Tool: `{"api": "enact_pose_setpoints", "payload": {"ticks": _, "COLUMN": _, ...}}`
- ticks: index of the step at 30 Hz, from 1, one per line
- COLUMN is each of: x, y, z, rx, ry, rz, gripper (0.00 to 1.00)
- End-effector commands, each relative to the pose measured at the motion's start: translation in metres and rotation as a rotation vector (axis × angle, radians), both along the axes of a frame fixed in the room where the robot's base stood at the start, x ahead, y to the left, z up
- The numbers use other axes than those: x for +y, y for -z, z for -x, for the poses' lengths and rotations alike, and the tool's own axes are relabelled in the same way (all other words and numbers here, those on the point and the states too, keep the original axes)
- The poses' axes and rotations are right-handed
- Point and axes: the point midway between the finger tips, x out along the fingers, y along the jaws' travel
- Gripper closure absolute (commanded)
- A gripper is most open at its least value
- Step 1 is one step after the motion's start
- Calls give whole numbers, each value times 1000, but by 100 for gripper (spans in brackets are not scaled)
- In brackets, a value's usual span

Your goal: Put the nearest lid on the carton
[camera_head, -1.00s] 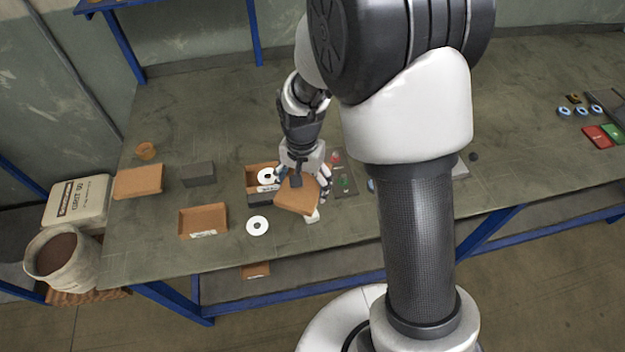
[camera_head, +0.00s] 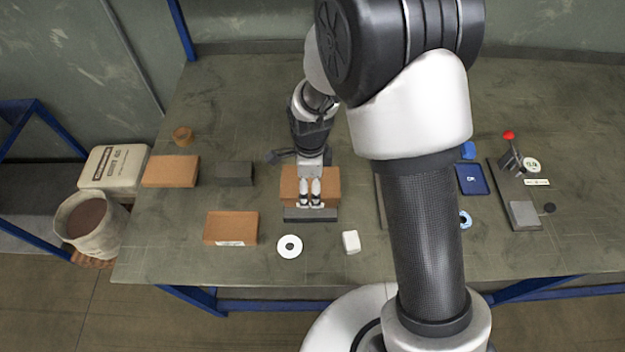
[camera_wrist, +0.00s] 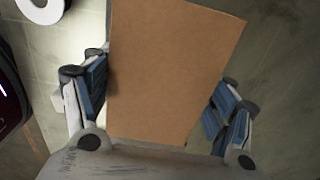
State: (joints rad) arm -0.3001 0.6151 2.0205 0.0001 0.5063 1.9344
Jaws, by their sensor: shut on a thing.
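My gripper (camera_head: 310,198) is shut on a flat brown lid (camera_head: 290,186), gripping it across its width. In the wrist view the lid (camera_wrist: 175,70) fills the middle, between the two blue-padded fingers (camera_wrist: 165,108). The carton is mostly hidden under the lid and gripper. A dark grey edge (camera_head: 310,215) shows just below the lid's near side. I cannot tell whether the lid touches the carton or hangs slightly above it.
A lever fixture (camera_head: 516,200) stands right.

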Motion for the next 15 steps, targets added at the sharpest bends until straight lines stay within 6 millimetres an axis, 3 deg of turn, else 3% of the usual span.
{"api": "enact_pose_setpoints", "payload": {"ticks": 15, "x": 0, "y": 11, "z": 0, "rx": 0, "ry": 0, "rz": 0, "gripper": 38}}
